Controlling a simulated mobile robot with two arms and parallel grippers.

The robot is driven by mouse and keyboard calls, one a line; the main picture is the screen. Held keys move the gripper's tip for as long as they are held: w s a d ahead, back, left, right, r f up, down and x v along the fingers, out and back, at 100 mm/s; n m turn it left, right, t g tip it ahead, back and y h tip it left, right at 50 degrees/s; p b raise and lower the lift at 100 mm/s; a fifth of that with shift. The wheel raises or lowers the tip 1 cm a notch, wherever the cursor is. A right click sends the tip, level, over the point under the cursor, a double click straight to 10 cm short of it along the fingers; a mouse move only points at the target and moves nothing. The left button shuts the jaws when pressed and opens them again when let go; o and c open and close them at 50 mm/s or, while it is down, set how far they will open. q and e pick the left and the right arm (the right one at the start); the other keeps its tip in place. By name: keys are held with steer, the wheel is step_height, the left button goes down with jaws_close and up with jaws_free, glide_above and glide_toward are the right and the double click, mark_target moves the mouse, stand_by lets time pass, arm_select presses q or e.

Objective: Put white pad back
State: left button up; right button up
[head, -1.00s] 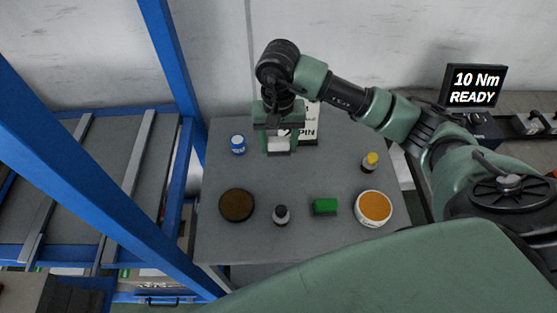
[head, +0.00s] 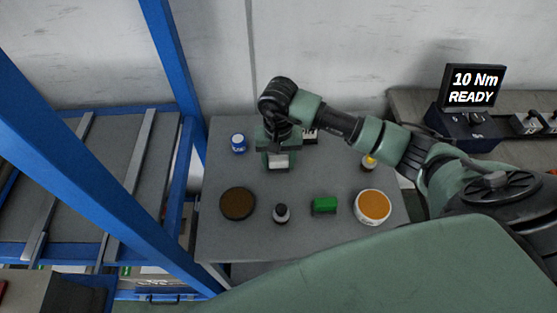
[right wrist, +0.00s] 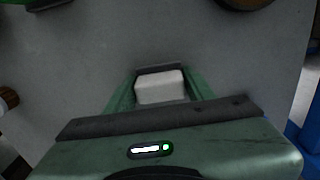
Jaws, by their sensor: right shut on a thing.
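The white pad (right wrist: 160,87) is a small white block between the fingers of my right gripper in the right wrist view. My right gripper (head: 279,164) is shut on it, low over the back middle of the grey table (head: 235,178). The pad also shows in the head view (head: 279,160). I cannot tell whether the pad touches the table. My left gripper is not in view.
On the table are a blue-and-white jar (head: 238,143), a brown disc (head: 237,203), a dark-capped bottle (head: 281,213), a green block (head: 324,205) and an orange-topped round tub (head: 373,206). A yellow-capped bottle (head: 369,161) is partly behind my arm. A blue rack (head: 178,190) stands left.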

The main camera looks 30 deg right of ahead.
mark_target(278, 159)
steer(key=o, duration=1.5)
steer(key=shift+f, duration=0.1)
steer(key=shift+c, duration=0.2)
steer(key=shift+r+p, duration=0.25)
steer(key=shift+p, duration=0.1)
steer(key=shift+w+r, duration=0.1)
steer(key=shift+r, duration=0.2)
step_height(278, 159, up, 11)
steer(key=b, duration=0.2)
steer(key=shift+r, duration=0.15)
